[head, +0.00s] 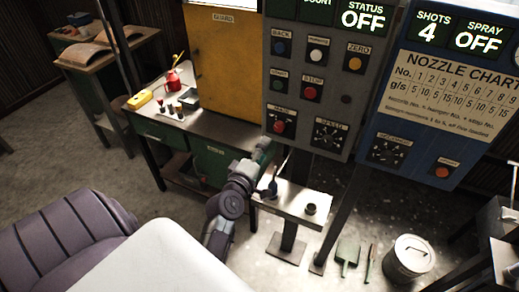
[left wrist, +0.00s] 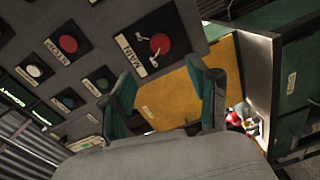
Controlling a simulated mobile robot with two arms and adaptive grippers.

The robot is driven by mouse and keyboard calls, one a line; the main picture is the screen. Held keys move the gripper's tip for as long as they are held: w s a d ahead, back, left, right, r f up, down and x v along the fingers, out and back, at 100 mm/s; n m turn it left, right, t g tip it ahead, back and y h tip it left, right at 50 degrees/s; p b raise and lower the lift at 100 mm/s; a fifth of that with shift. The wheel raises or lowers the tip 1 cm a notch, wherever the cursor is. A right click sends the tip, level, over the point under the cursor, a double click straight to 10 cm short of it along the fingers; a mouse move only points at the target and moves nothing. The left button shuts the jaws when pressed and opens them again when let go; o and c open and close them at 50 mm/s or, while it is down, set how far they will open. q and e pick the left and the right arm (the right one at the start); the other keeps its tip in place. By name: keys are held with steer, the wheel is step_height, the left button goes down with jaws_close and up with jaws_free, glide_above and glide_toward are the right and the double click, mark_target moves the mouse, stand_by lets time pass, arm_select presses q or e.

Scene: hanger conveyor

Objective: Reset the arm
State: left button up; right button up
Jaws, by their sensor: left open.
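My left arm reaches up in the middle of the head view. Its gripper (head: 268,148) is just below the grey control panel (head: 311,75), near the red MAIN knob (head: 281,126). In the left wrist view the two green-padded fingers of the gripper (left wrist: 168,92) stand wide apart with nothing between them. The red MAIN knob (left wrist: 160,43) shows beyond and above the fingers there, apart from them. My right gripper does not show in either view.
A small shelf (head: 290,197) stands below the gripper. A yellow cabinet (head: 220,50) and a workbench (head: 205,122) with a red can (head: 174,79) are behind left. A blue panel (head: 440,100) stands right. A bin (head: 409,258) and dustpan (head: 348,252) are on the floor.

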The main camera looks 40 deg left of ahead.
arm_select(q)
steer(key=shift+v, duration=0.95)
steer(key=s+d+f+m+g+h+b, duration=0.1)
steer(key=s+d+f+m+g, duration=0.25)
steer(key=f, duration=0.85)
steer(key=s+d+f+m+g+h+b, duration=0.1)
steer(key=s+d+f+m+g+h, duration=0.3)
steer(key=f, duration=0.8)
steer(key=s+d+f+m+y+b, duration=0.1)
steer(key=d+f+m+b, duration=0.3)
steer(key=f, duration=0.8)
steer(key=s+d+f+m+g+p, duration=0.1)
steer(key=s+d+f+m+g, duration=0.25)
steer(key=s+f, duration=1)
steer(key=s+a+f+m+g, duration=0.1)
steer(key=s+f+m, duration=0.1)
steer(key=s, duration=0.4)
steer(key=s+a+f+m+g+b, duration=0.1)
steer(key=s+f+m+g, duration=0.1)
steer(key=s, duration=0.4)
steer(key=s+a+f+m+g, duration=0.1)
steer(key=s+f+m+g, duration=0.1)
steer(key=s+f, duration=0.2)
steer(key=s, duration=0.2)
steer(key=shift+s+a+f, duration=0.25)
steer(key=shift+s+f, duration=0.05)
steer(key=shift+f, duration=0.05)
